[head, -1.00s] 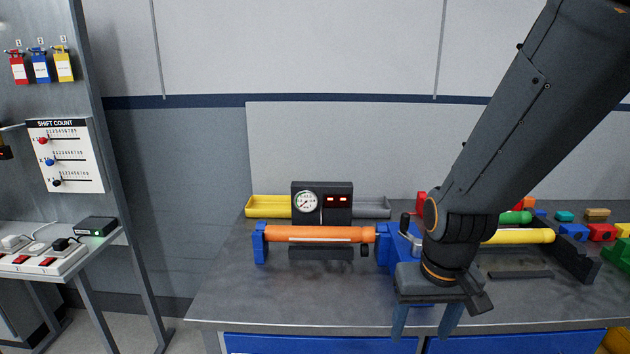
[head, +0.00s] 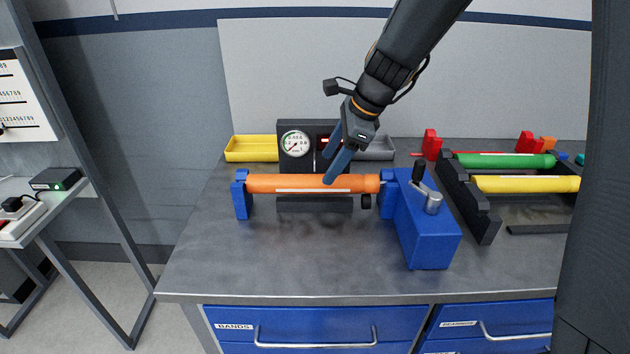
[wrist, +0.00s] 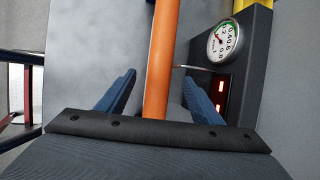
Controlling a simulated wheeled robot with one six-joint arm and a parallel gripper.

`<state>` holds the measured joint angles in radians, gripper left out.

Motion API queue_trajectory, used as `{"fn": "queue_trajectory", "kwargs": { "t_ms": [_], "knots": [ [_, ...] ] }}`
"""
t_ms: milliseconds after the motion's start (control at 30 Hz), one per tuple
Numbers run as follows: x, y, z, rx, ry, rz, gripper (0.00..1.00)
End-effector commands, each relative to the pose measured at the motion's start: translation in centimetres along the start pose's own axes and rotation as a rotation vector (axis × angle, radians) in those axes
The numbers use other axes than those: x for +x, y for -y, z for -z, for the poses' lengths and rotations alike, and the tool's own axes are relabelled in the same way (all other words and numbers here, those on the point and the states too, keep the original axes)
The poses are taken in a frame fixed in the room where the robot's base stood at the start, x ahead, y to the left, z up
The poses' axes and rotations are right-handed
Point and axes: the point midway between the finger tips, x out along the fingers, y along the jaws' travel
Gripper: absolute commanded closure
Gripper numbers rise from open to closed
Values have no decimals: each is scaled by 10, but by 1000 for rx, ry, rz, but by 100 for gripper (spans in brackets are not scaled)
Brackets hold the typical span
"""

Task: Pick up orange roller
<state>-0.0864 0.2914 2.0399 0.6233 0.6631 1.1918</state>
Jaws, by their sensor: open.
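The orange roller (head: 290,184) lies level between two blue supports on the grey bench, with a blue crank box (head: 428,232) at its right end. My gripper (head: 333,165) is open, its blue fingers slanting down at the right half of the roller in the head view. In the wrist view the orange roller (wrist: 161,60) runs lengthwise between the two open fingers of my gripper (wrist: 160,90). I cannot tell whether either finger touches it. The roller's end nearest the wrist camera is hidden behind the gripper body.
A black gauge box (head: 296,163) stands close behind the roller, with a yellow tray (head: 250,150) and a grey tray (head: 379,150) beside it. A black rack (head: 480,215) at right holds a green roller (head: 505,161) and a yellow roller (head: 525,185). The bench front is clear.

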Motion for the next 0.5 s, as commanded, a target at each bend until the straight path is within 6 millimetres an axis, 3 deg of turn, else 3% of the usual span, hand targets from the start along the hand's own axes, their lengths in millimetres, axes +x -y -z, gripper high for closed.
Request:
{"fn": "queue_trajectory", "kwargs": {
  "t_ms": [500],
  "knots": [
    [59, 0, -3, -10, -1, -4, 40]
  ]
}}
